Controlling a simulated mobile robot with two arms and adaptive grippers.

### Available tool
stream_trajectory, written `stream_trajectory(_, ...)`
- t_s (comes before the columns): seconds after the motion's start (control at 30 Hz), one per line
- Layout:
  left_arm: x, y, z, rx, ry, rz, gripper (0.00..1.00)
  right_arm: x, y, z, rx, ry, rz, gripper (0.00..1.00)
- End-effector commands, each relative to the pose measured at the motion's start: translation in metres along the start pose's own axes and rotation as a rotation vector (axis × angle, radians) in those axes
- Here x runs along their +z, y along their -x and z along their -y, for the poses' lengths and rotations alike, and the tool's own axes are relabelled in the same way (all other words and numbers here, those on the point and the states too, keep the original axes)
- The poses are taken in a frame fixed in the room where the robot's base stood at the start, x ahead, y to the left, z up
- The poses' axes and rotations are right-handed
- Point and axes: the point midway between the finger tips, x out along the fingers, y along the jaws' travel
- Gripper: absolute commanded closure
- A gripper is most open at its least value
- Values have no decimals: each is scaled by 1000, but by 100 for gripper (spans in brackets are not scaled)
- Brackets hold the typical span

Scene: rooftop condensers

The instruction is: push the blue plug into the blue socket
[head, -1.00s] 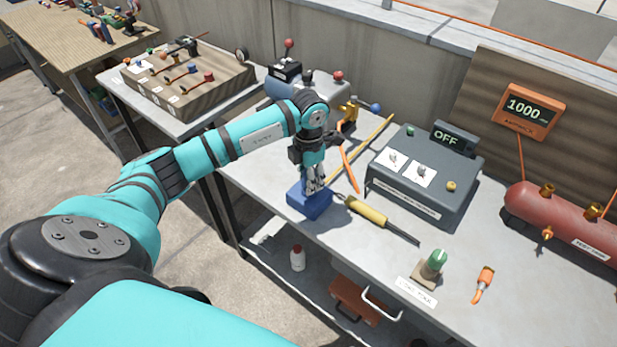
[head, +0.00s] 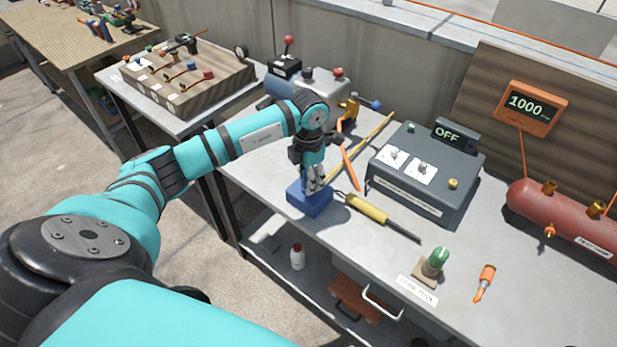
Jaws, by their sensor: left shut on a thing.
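The blue socket (head: 309,203) is a blue block on the grey workbench, near its front edge. My left gripper (head: 314,186) points straight down over the top of this block, its fingers closed right at the block's top. It is shut on the blue plug, which the fingers almost wholly hide. I cannot tell how deep the plug sits in the socket. My right gripper is not in view.
A yellow-handled tool (head: 368,209) lies just right of the block. An orange-handled tool (head: 348,170) and a grey control box (head: 425,175) reading OFF are behind and right. A green-topped part (head: 435,262) and an orange screwdriver (head: 485,283) lie further right.

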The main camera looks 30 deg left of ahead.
Motion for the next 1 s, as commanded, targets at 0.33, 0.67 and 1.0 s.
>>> stream_trajectory(0.33, 0, 0, 0, 0, 0, 1, 36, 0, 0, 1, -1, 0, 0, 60)
stream_trajectory(0.67, 0, 3, 0, 1, 0, 1, 35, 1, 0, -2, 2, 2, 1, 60)
stream_trajectory(1.0, 1, 64, -1, 4, -1, 5, 35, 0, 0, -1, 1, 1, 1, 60)
